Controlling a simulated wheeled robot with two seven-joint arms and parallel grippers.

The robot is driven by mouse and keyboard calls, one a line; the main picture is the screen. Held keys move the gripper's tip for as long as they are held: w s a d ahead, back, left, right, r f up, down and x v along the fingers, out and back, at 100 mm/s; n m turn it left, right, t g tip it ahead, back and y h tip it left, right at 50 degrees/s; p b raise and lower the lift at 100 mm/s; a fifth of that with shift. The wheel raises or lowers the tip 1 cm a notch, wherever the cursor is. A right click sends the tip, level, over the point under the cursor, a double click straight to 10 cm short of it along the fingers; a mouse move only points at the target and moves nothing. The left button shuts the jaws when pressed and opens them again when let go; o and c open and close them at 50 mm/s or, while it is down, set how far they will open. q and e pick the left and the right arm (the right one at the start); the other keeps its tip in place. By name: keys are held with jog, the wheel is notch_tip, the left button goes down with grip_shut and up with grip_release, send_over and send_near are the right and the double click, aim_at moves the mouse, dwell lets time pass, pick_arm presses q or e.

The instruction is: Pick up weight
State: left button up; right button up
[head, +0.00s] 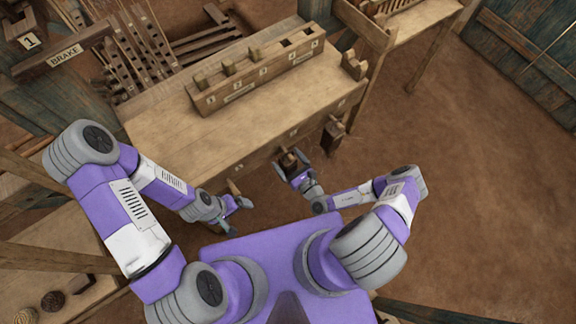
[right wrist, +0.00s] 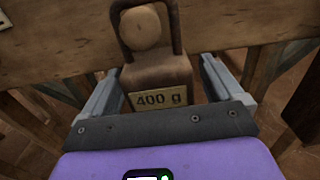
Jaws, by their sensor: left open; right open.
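A brown weight (right wrist: 160,78) with a "400 g" label hangs by its looped handle on a round wooden peg (right wrist: 140,28) at the bench front. In the head view the weight (head: 289,160) is small and partly hidden by my gripper. My right gripper (head: 291,166) is open, with one finger on each side of the weight. In the right wrist view a gap shows between the weight and both fingers. My left gripper (head: 241,201) is open and empty, low in front of the bench and left of the weight.
The wooden bench (head: 185,140) carries a block with numbered slots (head: 258,75), several holding pegs. Another dark hanging piece (head: 332,134) is on the bench front to the right. A "BRAKE" lever (head: 65,55) is at upper left. The floor at right (head: 470,190) is clear.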

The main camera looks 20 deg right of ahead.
jog(key=c, duration=1.3)
jog(key=shift+c, duration=0.3)
jog(key=shift+r, duration=0.2)
